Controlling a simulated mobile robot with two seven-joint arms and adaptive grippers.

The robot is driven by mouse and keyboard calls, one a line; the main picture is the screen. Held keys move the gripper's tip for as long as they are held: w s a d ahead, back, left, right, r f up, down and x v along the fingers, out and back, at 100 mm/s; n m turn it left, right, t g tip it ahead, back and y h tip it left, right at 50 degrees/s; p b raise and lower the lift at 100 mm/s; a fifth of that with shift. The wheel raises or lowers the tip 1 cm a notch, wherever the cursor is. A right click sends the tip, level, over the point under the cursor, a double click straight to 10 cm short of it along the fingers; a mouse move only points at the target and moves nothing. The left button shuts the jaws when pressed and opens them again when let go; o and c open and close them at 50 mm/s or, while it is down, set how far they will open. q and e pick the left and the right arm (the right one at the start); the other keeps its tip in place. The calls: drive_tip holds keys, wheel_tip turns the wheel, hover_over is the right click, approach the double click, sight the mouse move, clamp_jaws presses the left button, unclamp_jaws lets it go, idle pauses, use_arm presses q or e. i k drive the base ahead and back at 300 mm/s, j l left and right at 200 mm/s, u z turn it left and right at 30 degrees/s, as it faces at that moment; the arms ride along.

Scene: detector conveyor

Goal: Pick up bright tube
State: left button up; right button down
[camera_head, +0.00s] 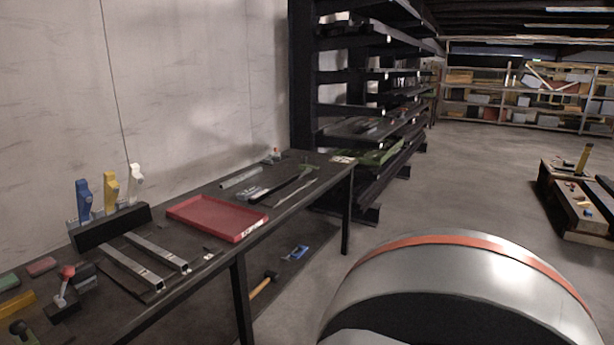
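A short, light grey tube-like piece (240,177) lies at the back of the long dark workbench (205,190), behind the red tray. Two longer bright metal square-section bars, a left one (130,267) and a right one (157,251), lie side by side in front of the tray, close to the bench's front edge. I cannot tell which of these is the bright tube. Neither of my grippers is in view.
A red tray (188,206) sits mid-bench. A black holder (88,236) with blue, yellow and white tools stands at the left. A large silver curved body with an orange band (455,239) blocks the lower right. Black racks (303,90) stand behind; open floor (470,170) lies right.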

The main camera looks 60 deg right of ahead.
sight(233, 182)
drive_tip(key=i+l+z, duration=0.15)
drive_tip(key=z, duration=0.3)
drive_tip(key=i+l+z, duration=0.15)
drive_tip(key=z, duration=0.25)
drive_tip(key=i+l+z, duration=0.2)
drive_tip(key=z, duration=0.25)
drive_tip(key=i+l+z, duration=0.15)
drive_tip(key=i, duration=0.4)
drive_tip(key=i+z, duration=0.15)
drive_tip(key=i, duration=0.35)
drive_tip(key=i+l+z, duration=0.2)
drive_tip(key=i+l, duration=0.15)
drive_tip(key=l, duration=0.35)
drive_tip(key=i+l+z, duration=0.2)
drive_tip(key=i+l, duration=0.2)
drive_tip(key=l, duration=0.25)
drive_tip(key=i+l+z, duration=0.2)
drive_tip(key=i+l, duration=0.25)
drive_tip(key=l, duration=0.1)
